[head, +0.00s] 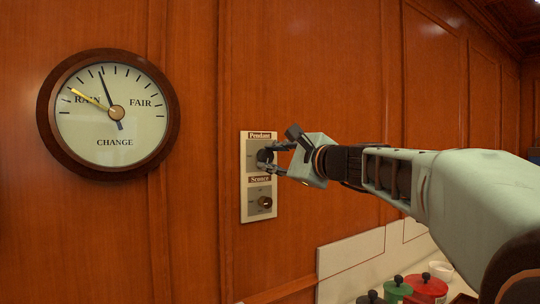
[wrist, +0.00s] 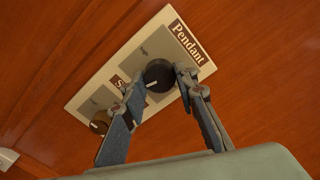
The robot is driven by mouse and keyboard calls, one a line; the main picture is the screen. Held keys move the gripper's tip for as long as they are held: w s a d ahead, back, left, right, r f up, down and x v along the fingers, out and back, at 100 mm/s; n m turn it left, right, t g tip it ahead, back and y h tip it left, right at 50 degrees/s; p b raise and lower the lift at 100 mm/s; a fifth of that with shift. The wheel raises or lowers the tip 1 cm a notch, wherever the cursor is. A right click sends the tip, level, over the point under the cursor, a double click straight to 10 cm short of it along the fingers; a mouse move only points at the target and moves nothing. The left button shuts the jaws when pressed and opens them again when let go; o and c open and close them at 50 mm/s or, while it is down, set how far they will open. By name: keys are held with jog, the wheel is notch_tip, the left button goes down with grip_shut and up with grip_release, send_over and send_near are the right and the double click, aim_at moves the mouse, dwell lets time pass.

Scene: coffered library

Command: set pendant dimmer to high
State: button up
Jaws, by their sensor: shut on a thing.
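The pendant dimmer is a round black knob (wrist: 158,75) under the "Pendant" label on a pale wall plate (head: 258,219). In the head view the knob (head: 265,156) is partly covered by my fingers. My gripper (head: 275,157) reaches it from the right, with one finger above and one below. In the wrist view my gripper (wrist: 157,85) has a finger on each side of the knob, shut on it. A white pointer mark shows on the knob, toward its lower left edge. "High" is printed beside the knob, too small to read surely.
A second knob (head: 264,202), labelled "Sconce", sits just below on the same plate. A round barometer dial (head: 107,153) hangs to the left. Red (head: 427,287) and green (head: 396,290) lidded pots stand at the lower right. The wood panelling around the plate is clear.

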jog(key=m+p, duration=0.1)
jog(key=m, duration=0.2)
jog(key=shift+r+m, duration=0.1)
jog(key=shift+m, duration=0.3)
jog(key=m+p, duration=0.2)
jog(key=m, duration=0.1)
jog(key=shift+m, duration=0.3)
jog(key=m+p, duration=0.2)
jog(key=m, duration=0.2)
jog(key=shift+a+m+p, duration=0.1)
jog(key=shift+m+p, duration=1.05)
jog(key=shift+m, duration=0.65)
jog(key=o, duration=1.1)
jog(key=shift+o, duration=0.2)
